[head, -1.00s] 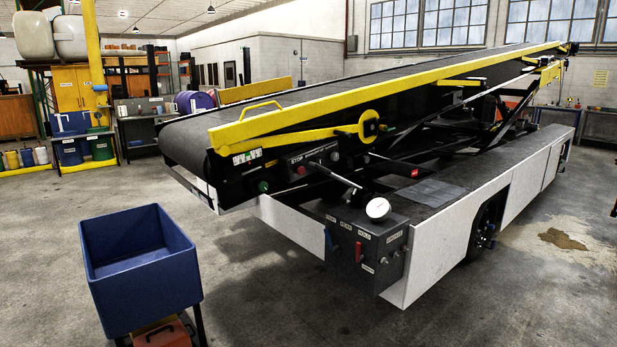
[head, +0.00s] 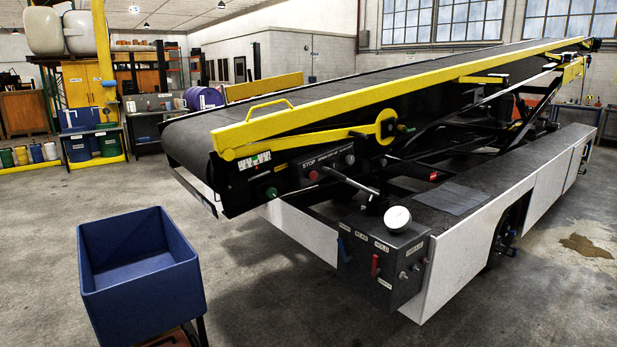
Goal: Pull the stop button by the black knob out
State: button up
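A small red button (head: 313,175) sits on a dark control box (head: 332,165) on the side of the belt loader, below the white word STOP. Small dark knobs or switches (head: 349,160) sit to its right on the same box, too small to make out well. I cannot tell whether the red button is pressed in or out. A metal lever (head: 345,181) sticks out just below and right of the button. My gripper is not in view.
A green button (head: 271,192) is lower left on the loader. A blue bin (head: 140,290) is at front left. Clear floor lies between bin and loader.

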aim_at(312, 175)
jog(key=u, duration=0.15)
jog(key=i, duration=0.7)
jog(key=u, duration=0.8)
jog(key=i, duration=0.6)
jog(key=u, duration=0.35)
